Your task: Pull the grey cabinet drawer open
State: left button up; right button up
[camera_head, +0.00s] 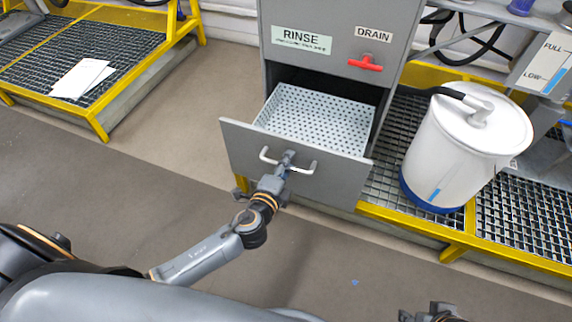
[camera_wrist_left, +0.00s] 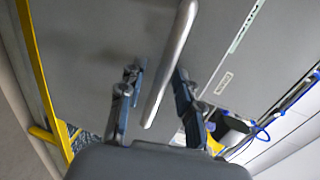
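The grey cabinet (camera_head: 340,28) has its drawer standing well out, with the grey front panel (camera_head: 240,150) tilted in the picture and a white perforated bottom (camera_head: 318,118) showing inside. A silver bar handle (camera_head: 306,168) is on the drawer front. My left gripper (camera_head: 287,160) is at the middle of this handle. In the left wrist view its two fingers (camera_wrist_left: 158,78) are spread, one on each side of the handle bar (camera_wrist_left: 172,65), with a gap on the left side. My right gripper (camera_head: 436,312) shows only partly at the bottom edge; its fingers are unclear.
A red drain valve (camera_head: 366,63) is on the cabinet above the drawer. A white drum with a lid (camera_head: 450,150) stands on the grating to the right. A yellow-edged grate platform (camera_head: 120,50) with white papers (camera_head: 82,79) is at the left.

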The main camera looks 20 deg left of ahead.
pick_arm(q)
jog(key=v, duration=1.2)
